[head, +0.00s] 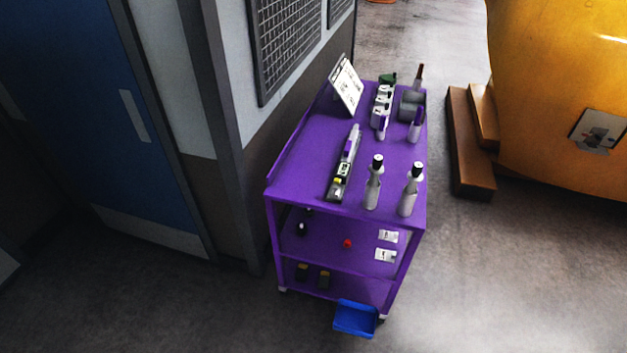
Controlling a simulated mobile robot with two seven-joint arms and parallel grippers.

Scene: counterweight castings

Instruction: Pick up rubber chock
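No object is clearly recognisable as the rubber chock. Neither of my grippers is in view.
The cart top holds two spray bottles (373,186) (410,191), a long grey tool (345,165) and a leaning sign (346,86). A blue bin (355,318) is low at the cart's front. A wall and blue door (110,110) stand left. Floor (500,280) at right is clear.

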